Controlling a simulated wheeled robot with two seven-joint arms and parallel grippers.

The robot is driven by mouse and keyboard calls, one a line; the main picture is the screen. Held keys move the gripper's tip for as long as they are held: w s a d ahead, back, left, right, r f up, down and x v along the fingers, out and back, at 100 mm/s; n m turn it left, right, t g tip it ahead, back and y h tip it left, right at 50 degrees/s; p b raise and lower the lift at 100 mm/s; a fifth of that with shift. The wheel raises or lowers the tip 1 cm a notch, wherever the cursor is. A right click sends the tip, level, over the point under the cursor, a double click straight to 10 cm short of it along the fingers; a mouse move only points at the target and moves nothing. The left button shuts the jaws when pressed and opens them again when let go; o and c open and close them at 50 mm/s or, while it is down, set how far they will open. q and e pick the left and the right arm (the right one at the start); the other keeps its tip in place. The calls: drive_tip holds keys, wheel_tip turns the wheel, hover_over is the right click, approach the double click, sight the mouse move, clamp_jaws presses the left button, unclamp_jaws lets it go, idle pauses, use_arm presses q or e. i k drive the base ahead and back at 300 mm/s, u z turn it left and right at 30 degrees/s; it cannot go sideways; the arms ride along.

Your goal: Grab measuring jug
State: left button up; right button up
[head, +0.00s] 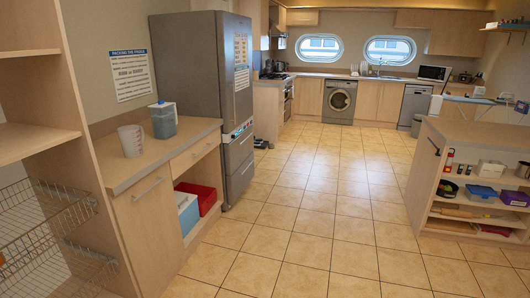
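A pale, greyish-white measuring jug (131,141) stands upright on the wooden counter (150,172) at the left. A blue-grey container with a light top (163,119) stands just behind it and to its right. Neither of my grippers shows in the head view.
A tall grey fridge (195,70) stands beyond the counter. Wire baskets (60,225) in an open shelf unit are at the near left. A shelved island (470,185) stands at the right. The tiled floor (310,200) between is clear.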

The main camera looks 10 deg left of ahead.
sight(130, 138)
drive_tip(key=u, duration=0.5)
drive_tip(key=i, duration=2.1)
drive_tip(key=u, duration=1.5)
drive_tip(key=i, duration=1.25)
drive_tip(key=u, duration=0.6)
